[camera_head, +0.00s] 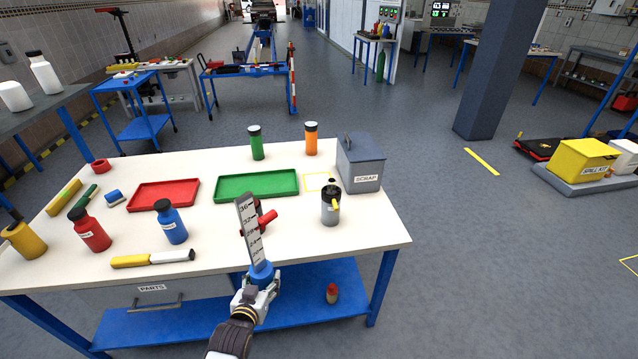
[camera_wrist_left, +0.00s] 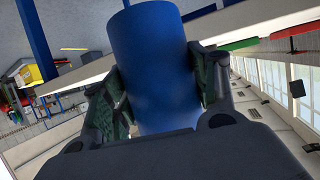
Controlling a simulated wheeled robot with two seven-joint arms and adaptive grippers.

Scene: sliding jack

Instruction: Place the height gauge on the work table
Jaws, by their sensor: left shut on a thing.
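The height gauge (camera_head: 246,222) has a grey scale with numbers, a red slider and a blue round lower part. My left gripper (camera_head: 260,285) is shut on that blue part and holds the gauge roughly upright, leaning a little left, at the front edge of the work table in the head view. In the left wrist view the blue cylinder (camera_wrist_left: 152,65) sits between the two fingers of my left gripper (camera_wrist_left: 158,90). The white-topped work table (camera_head: 225,265) lies behind and around the gauge. The gauge hides part of the tabletop. My right gripper is not in view.
A green tray (camera_head: 222,198), a red tray (camera_head: 138,204), a grey scrap bin (camera_head: 362,172) and a grey canister (camera_head: 331,212) stand on the table. A yellow outlined square (camera_head: 313,188) is beside the bin. Bottles crowd the left. The front right tabletop is clear.

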